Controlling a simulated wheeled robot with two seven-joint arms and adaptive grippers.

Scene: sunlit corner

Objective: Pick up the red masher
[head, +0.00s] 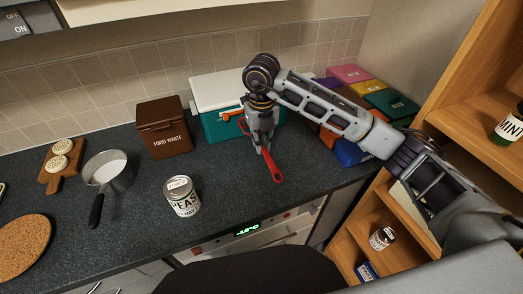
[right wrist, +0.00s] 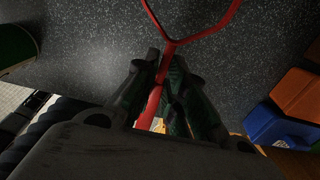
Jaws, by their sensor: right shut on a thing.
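The red masher (head: 273,166) is in my right gripper (head: 264,148), over the dark countertop in front of the teal and white cooler box. In the right wrist view the right gripper (right wrist: 167,62) has its fingers closed around the red shaft, and the masher (right wrist: 172,40) forks into two red arms beyond the fingertips. I cannot tell from these views whether the masher touches the counter. The masher's far end is cut off at the top of the right wrist view. My left gripper is not in view.
A cooler box (head: 217,92) stands behind the gripper, with a brown food waste bin (head: 163,127) to its left. A peas can (head: 182,197), a saucepan (head: 106,170) and a cork mat (head: 22,246) are on the counter. Coloured boxes (head: 388,103) stand right. Counter between can and gripper is clear.

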